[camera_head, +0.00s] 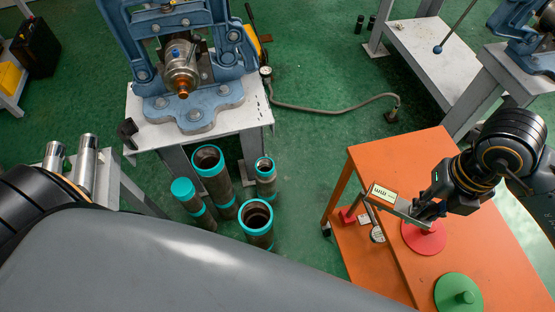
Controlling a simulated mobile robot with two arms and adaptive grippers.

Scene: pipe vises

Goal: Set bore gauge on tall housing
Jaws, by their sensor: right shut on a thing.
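My right gripper (420,212) is shut on a grey tool with a small lit display (383,193), which looks like the bore gauge. It holds the gauge above the left edge of the orange table, over a red disc. The gripper's fingers are partly hidden by its dark wrist. Several pipe-like housings with teal rims stand upright on the green floor, left of the gauge and apart from it. The one at the back (222,187) looks tallest. My left gripper is out of view.
The orange table (385,160) carries a red disc (426,240) and a green disc (458,294). A blue vise (195,100) stands on a white table (258,112) behind the housings. A grey hose (325,109) lies on the floor. Floor between the housings and orange table is clear.

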